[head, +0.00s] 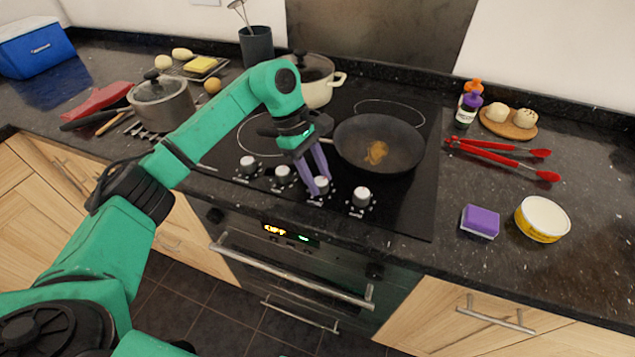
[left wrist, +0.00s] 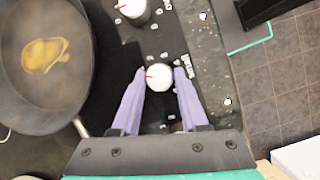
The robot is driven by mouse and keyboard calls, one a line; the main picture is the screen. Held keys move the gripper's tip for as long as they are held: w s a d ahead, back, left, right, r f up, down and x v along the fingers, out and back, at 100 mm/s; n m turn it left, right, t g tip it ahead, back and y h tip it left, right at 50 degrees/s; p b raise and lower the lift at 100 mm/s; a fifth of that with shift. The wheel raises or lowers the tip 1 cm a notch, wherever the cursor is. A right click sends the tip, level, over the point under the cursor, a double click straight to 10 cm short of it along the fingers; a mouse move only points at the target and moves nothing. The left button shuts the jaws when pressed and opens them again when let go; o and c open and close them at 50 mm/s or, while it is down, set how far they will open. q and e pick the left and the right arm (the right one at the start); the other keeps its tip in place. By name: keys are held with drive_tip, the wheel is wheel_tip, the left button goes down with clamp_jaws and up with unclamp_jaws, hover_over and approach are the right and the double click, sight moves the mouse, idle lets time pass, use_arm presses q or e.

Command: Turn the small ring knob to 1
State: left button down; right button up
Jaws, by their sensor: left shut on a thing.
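A row of several white knobs runs along the front of the black hob (head: 425,205). My left gripper (head: 322,186) comes down on the knob third from the left (head: 321,184), its lilac fingers shut on the knob's sides. In the left wrist view this knob (left wrist: 159,77) lies between the fingertips, and its red pointer faces the pan side. The marks beside it are too small to read. The rightmost knob (head: 361,196) stands free, and its red pointer also shows in the left wrist view (left wrist: 133,8). My right gripper is out of view.
A dark frying pan (head: 380,145) with food in it stands just behind the knobs. A lidded cream pot (head: 316,80) stands at the back, a lidded steel pot (head: 162,102) left of the hob. Red tongs (head: 500,155), a purple sponge (head: 480,221) and a yellow tub (head: 542,219) lie right.

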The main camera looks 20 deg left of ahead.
use_arm(q)
drive_tip(key=shift+w+m+g+b, duration=0.15)
drive_tip(key=shift+m+g+b, duration=0.35)
drive_tip(key=shift+m, duration=0.8)
drive_tip(key=shift+r, duration=0.1)
drive_tip(key=shift+c, duration=2.2)
unclamp_jaws()
drive_tip(key=p+v, duration=0.1)
drive_tip(key=v, duration=1.3)
drive_tip(key=shift+r, duration=0.3)
drive_tip(key=shift+d, duration=0.1)
